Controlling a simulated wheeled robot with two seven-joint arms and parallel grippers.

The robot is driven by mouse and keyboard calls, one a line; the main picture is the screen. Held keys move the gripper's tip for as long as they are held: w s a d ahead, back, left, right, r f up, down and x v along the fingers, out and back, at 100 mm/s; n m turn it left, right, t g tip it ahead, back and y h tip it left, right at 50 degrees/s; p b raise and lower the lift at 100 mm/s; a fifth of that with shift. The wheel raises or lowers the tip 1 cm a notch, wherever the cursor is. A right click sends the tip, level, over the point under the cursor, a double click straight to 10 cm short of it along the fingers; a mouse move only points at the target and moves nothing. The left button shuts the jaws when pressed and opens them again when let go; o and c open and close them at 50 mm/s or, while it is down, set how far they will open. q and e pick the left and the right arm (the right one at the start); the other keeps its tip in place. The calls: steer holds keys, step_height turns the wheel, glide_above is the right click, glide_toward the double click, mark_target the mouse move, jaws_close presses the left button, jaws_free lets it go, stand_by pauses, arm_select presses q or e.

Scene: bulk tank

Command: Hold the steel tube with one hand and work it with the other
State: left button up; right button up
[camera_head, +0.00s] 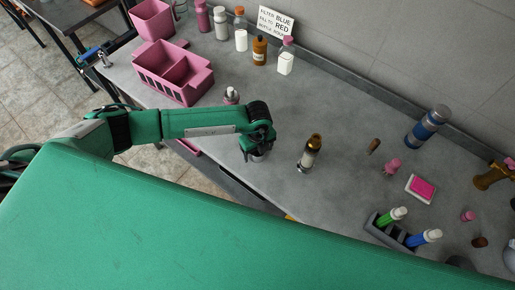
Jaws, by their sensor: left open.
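My left gripper (257,154) is low over the near edge of the grey worktop, pointing down and open. No object shows clearly between its fingers, which are partly hidden by the wrist. To its right, apart from it, an upright silvery tube with a bronze-coloured top (308,155) stands on the worktop. I cannot tell for sure which of these is the steel tube. My right gripper is not in view.
A pink divided caddy (190,78) and several bottles stand at the back left. A small silvery-topped bottle (231,96) is behind my left arm. A grey rack (389,231) with green and blue capped tubes is at the right. The worktop's middle (345,110) is clear.

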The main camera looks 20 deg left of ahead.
arm_select(q)
steer(key=shift+f, duration=0.1)
steer(key=c, duration=1)
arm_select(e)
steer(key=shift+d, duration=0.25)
arm_select(q)
step_height(320, 180, up, 20)
steer(key=b, duration=0.5)
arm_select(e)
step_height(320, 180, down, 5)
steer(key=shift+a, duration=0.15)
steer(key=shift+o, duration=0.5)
